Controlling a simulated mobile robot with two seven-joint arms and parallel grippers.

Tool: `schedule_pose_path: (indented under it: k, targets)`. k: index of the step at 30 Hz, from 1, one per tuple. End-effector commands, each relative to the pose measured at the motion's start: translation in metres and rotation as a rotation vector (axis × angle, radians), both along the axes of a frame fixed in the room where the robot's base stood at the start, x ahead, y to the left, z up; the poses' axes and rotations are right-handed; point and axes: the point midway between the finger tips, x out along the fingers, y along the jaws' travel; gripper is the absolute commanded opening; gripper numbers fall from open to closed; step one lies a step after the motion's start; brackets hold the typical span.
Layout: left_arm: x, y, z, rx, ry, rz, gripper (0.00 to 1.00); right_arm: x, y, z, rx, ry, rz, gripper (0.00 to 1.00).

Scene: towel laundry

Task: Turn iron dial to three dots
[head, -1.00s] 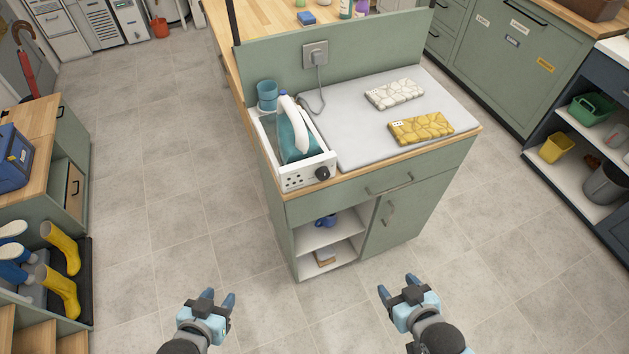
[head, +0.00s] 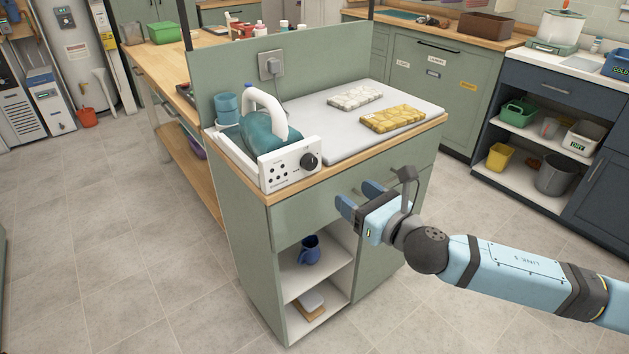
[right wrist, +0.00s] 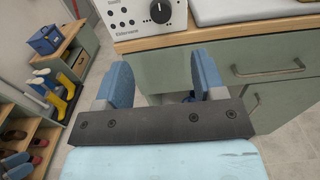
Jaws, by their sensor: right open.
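The teal and white iron (head: 268,131) sits in a white station (head: 291,165) at the left end of the green cabinet's top. The station's front panel has printed dots and a round black dial (head: 309,160) at its right side. The dial also shows at the top of the right wrist view (right wrist: 161,12); its pointer mark is too small to read. My right gripper (head: 356,196) is open and empty, in front of the cabinet, below and to the right of the dial, apart from it. Its two blue fingers (right wrist: 165,82) show in the wrist view. My left gripper is out of view.
A grey ironing pad (head: 330,131) holds a folded yellow patterned towel (head: 392,118) and a white one (head: 355,96). A blue cup (head: 226,107) stands behind the station. An open shelf below holds a blue mug (head: 309,249). The floor around the cabinet is clear.

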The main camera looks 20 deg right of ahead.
Motion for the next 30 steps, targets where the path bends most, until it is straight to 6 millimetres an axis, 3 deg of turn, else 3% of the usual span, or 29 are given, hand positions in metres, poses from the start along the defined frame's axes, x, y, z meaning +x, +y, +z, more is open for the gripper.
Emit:
schedule_pose_path:
  k: [5, 18, 24, 30]
  targets:
    - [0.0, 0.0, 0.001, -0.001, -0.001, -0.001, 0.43, 0.023, 0.008, 0.002, -0.003, -0.005, -0.001, 0.63]
    - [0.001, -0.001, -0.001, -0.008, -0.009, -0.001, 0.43, 0.105, 0.039, 0.001, 0.001, -0.002, 0.0, 0.63]
    - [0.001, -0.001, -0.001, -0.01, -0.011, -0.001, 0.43, 0.124, 0.045, 0.001, -0.001, 0.0, -0.001, 0.63]
    - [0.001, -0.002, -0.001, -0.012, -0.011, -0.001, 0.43, 0.127, 0.046, 0.0, 0.0, 0.001, 0.0, 0.63]
